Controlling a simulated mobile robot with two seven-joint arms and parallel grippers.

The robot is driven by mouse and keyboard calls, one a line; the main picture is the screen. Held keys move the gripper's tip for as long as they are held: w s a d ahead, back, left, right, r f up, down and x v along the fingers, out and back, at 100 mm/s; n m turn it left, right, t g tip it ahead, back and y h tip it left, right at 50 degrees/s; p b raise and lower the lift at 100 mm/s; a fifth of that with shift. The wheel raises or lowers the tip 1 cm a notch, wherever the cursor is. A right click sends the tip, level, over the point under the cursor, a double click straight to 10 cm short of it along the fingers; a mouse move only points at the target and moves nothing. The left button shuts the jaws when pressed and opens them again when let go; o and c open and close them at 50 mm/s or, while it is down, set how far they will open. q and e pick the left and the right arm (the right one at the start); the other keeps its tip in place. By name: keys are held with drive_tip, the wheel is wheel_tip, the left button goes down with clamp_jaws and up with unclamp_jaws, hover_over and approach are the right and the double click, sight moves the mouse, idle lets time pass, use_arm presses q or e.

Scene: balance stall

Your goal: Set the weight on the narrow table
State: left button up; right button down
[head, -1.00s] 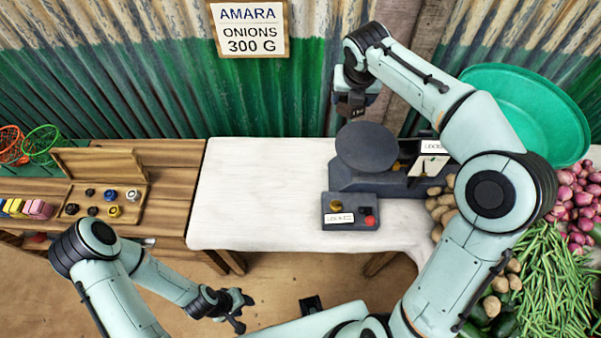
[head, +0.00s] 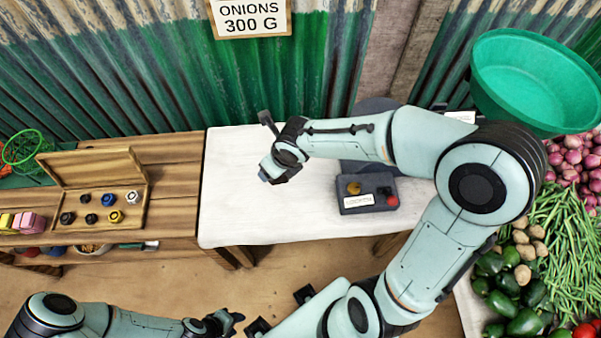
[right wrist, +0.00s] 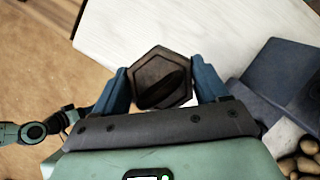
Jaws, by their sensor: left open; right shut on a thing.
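My right gripper (head: 278,172) hangs over the left part of the white-topped table (head: 230,205). In the right wrist view its blue fingers (right wrist: 163,88) are shut on a dark hexagonal weight (right wrist: 150,68) with a raised grip. The white tabletop (right wrist: 225,28) shows beyond the weight; whether they touch I cannot tell. In the head view the weight is hidden by the gripper. My left gripper (head: 226,321) is open and empty at the bottom, in front of the tables. I cannot tell which table is the narrow one.
The scale's control box (head: 368,194) stands on the white table; my right arm covers much of the scale. A wooden table (head: 180,165) at left bears an open weight box (head: 136,196) with several weights. Vegetables and a green basin (head: 530,85) are at right.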

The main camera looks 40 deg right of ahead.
drive_tip(key=b, duration=0.9)
hover_over(279, 201)
drive_tip(key=s, duration=0.1)
wheel_tip(279, 201, down, 15)
drive_tip(key=shift+s+d, duration=0.1)
drive_tip(key=shift+f+b, duration=0.4)
drive_tip(key=shift+f, duration=0.1)
use_arm(q)
wheel_tip(279, 201, down, 13)
drive_tip(key=s+b, duration=0.2)
drive_tip(key=shift+r+b, duration=0.2)
drive_tip(key=shift+b, duration=0.2)
use_arm(e)
drive_tip(key=shift+f, duration=1.9)
drive_tip(key=shift+f, duration=0.15)
use_arm(q)
drive_tip(key=shift+f, duration=0.1)
use_arm(e)
unclamp_jaws()
drive_tip(key=shift+f, duration=0.1)
